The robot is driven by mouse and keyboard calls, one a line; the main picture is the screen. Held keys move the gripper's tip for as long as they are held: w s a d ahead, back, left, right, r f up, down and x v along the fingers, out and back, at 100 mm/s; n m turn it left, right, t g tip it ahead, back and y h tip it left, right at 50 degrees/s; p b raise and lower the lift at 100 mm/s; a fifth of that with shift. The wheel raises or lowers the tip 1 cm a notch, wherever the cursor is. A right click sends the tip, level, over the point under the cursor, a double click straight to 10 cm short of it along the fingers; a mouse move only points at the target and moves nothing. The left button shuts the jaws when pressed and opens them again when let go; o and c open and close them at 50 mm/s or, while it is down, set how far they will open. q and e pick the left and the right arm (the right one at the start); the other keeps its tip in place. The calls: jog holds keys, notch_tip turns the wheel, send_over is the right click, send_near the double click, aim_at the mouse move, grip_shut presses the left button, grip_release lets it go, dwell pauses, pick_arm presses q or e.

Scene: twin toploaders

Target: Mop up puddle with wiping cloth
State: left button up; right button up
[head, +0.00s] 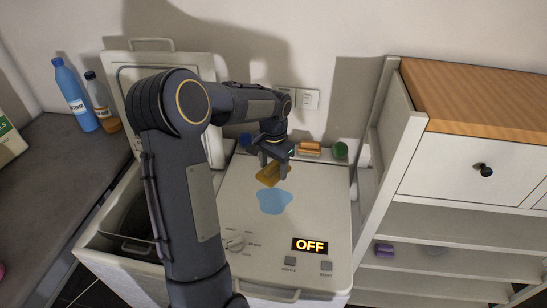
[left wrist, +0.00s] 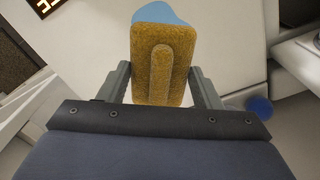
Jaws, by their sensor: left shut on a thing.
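The wiping cloth (head: 270,175) is a mustard-brown pad with a raised strip on its upper face. My left gripper (head: 272,158) is shut on it; in the left wrist view the cloth (left wrist: 160,65) sits between the two grey fingers of the gripper (left wrist: 162,82). The puddle (head: 274,202) is a flat light-blue patch on the white washer top, just in front of the cloth. In the left wrist view part of the puddle (left wrist: 160,13) shows past the cloth's far end. Whether the cloth touches the surface I cannot tell. My right gripper is out of view.
The washer top (head: 325,205) carries a dial (head: 235,242), buttons and an OFF display (head: 310,245). An orange-brown item (head: 310,148) and a green round item (head: 340,150) stand at its back edge. A shelf unit (head: 450,210) is at right. Bottles (head: 74,97) stand on the left counter.

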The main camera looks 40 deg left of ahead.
pick_arm(q)
jog(key=b, duration=0.8)
send_over(283, 191)
jog(key=s, duration=0.5)
jog(key=shift+a+f, duration=0.1)
jog(key=shift+f, duration=5.4)
jog(key=shift+f+b, duration=0.5)
jog(key=shift+f, duration=0.1)
jog(key=shift+w+d, duration=0.4)
jog(key=shift+d, duration=0.35)
jog(key=shift+w+d, duration=0.45)
jog(key=shift+d, duration=0.25)
jog(key=shift+w+d, duration=0.4)
jog(key=shift+d, duration=0.35)
jog(key=shift+w+a+r, duration=0.1)
jog(key=shift+w+a, duration=0.15)
jog(key=shift+a, duration=0.2)
jog(key=shift+w+a+p, duration=0.4)
jog(key=shift+w+a, duration=0.1)
jog(key=shift+a, duration=0.4)
jog(key=shift+w+a+p, duration=0.35)
jog(key=shift+w+a, duration=0.15)
jog(key=shift+a, duration=0.35)
